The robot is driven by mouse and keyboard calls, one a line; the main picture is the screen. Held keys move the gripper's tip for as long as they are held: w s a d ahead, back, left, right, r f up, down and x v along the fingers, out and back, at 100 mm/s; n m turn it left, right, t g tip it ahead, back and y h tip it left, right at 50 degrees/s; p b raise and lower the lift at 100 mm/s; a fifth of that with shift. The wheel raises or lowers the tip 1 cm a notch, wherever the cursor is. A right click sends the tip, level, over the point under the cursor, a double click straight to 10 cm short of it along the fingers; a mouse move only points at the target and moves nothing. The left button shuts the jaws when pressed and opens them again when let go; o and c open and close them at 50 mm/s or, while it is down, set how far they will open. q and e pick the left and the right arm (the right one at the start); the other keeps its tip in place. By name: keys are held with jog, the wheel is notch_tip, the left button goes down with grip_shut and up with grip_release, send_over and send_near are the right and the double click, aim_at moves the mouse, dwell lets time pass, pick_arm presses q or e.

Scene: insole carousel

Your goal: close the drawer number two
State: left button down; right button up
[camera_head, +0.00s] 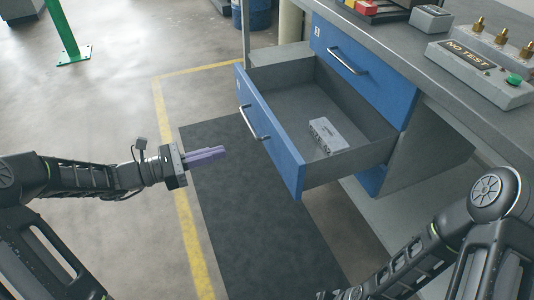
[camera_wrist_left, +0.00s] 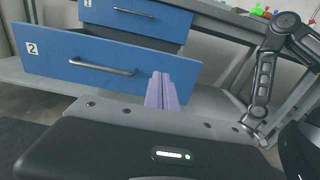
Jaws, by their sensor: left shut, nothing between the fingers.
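Drawer number two (camera_head: 272,140) is the lower blue drawer, pulled out from under the bench, with a metal bar handle (camera_head: 252,124). A grey box-like part (camera_head: 326,135) lies inside it. In the left wrist view the drawer front (camera_wrist_left: 55,60) shows its "2" label and handle (camera_wrist_left: 100,67). My left gripper (camera_head: 222,153) has purple fingers, shut and empty, in front of the drawer front and apart from it in the head view. The fingers also show in the left wrist view (camera_wrist_left: 161,90), overlapping the drawer front's lower right. My right gripper is not clearly visible; its arm is at lower right.
The upper blue drawer (camera_head: 362,66) is shut, with its own handle. On the grey bench top stand a "NO TEST" box (camera_head: 472,58) and a smaller grey box (camera_head: 430,18). A dark mat (camera_head: 235,215) covers the floor before the bench. A green post (camera_head: 66,30) stands far left.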

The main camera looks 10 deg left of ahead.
pick_arm(q)
jog(key=shift+r, duration=0.2)
jog(key=shift+d, duration=0.1)
jog(key=b, duration=0.5)
send_near(278, 136)
jog(key=x, duration=0.6)
jog(key=shift+d+r, duration=0.15)
jog(key=shift+d, duration=0.3)
jog(key=shift+w, duration=0.1)
